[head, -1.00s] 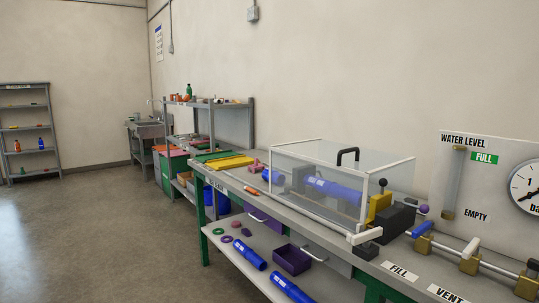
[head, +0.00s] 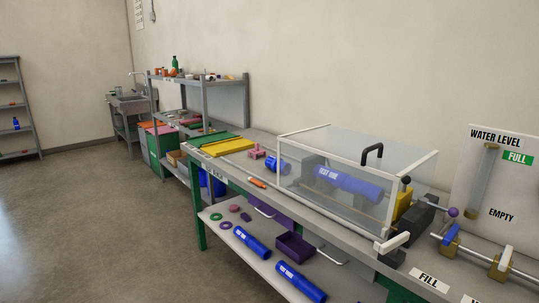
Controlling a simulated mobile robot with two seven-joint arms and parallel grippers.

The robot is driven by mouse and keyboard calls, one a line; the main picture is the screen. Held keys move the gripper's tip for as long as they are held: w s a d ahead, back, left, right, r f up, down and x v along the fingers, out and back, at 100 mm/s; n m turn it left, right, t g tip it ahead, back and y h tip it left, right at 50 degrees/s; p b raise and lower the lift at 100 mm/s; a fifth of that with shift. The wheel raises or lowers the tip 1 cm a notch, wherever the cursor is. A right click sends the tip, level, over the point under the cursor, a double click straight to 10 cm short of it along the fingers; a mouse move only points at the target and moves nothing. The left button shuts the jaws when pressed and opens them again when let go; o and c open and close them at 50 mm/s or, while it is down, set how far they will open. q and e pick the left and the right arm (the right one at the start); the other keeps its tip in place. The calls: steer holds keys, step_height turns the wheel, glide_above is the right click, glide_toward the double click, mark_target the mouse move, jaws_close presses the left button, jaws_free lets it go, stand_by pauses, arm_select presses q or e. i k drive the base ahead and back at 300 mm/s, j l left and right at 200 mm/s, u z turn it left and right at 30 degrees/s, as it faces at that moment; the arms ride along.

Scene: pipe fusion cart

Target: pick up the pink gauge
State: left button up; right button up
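A small pink object (head: 257,152) lies on the bench top, between the yellow tray (head: 228,147) and a short blue pipe piece (head: 277,165). It is the likeliest pink gauge, but it is too small to make out a dial or its exact shape. Neither of my grippers shows in the head view.
A clear guard box (head: 345,215) with a white frame covers a blue pipe (head: 350,185) on the bench. A purple bin (head: 295,250) and blue pipes sit on the lower shelf (head: 262,262). Open floor (head: 80,220) lies to the left.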

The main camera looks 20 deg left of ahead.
mark_target(258, 150)
steer(key=i+j, duration=0.15)
steer(key=j, duration=0.3)
steer(key=i+j+z, duration=0.1)
steer(key=j, duration=0.3)
steer(key=i+j, duration=0.15)
steer(key=j, duration=0.3)
steer(key=i+j+z, duration=0.1)
steer(key=j, duration=0.35)
steer(key=i+j, duration=0.15)
steer(key=j, duration=0.3)
steer(key=i+j+z, duration=0.1)
steer(key=i+j, duration=0.3)
steer(key=i+j+z, duration=0.1)
steer(key=i+j, duration=0.25)
steer(key=j, duration=0.3)
steer(key=i+j, duration=0.15)
steer(key=i, duration=0.15)
steer(key=i+j, duration=0.2)
steer(key=i, duration=0.05)
